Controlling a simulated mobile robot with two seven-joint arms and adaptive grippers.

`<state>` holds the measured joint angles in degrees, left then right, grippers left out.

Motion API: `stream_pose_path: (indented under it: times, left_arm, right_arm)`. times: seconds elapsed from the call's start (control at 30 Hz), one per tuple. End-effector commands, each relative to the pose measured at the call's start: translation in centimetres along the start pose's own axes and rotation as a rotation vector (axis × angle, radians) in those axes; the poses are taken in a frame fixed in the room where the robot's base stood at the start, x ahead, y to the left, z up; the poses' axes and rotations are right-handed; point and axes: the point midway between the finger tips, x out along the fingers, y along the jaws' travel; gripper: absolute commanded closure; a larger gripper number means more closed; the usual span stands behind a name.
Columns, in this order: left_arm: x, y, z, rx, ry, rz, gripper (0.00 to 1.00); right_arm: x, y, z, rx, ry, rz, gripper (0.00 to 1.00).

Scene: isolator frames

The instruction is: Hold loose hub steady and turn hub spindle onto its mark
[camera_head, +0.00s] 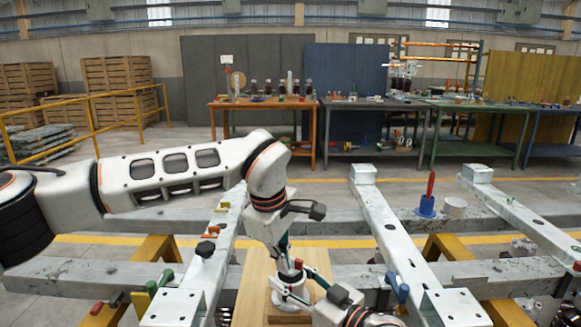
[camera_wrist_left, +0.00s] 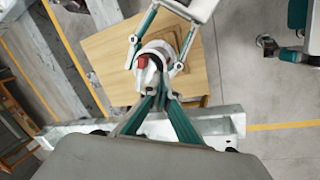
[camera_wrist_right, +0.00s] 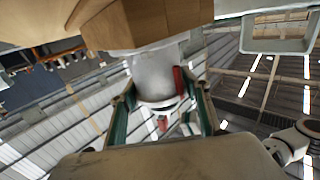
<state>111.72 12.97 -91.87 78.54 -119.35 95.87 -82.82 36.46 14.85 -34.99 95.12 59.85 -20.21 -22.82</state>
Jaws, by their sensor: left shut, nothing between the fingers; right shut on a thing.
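The loose hub (camera_head: 288,296) is a pale grey cylinder on the wooden board (camera_head: 252,288) at the bottom middle of the head view. A red tab shows on its top side. My right gripper (camera_wrist_right: 163,98) is shut around the hub (camera_wrist_right: 156,76), with one finger on each side. My left gripper (camera_wrist_left: 160,92) points down at the hub's top (camera_wrist_left: 154,52), its fingers drawn together and empty. Whether its tips touch the spindle, I cannot tell. The spindle and its mark are not clearly visible, being small and partly behind the fingers.
Pale steel beams (camera_head: 395,235) frame the board on both sides. Workbenches (camera_head: 375,105) stand far behind.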

Motion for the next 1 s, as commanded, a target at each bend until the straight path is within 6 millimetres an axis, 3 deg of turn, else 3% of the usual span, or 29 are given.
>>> stream_pose_path:
  times: [1.0]
  left_arm:
    - [0.1,0.3,-1.8,0.0,0.001,0.0,1.0]
  right_arm:
    - [0.0,0.0,0.0,0.0,0.0,0.0,1.0]
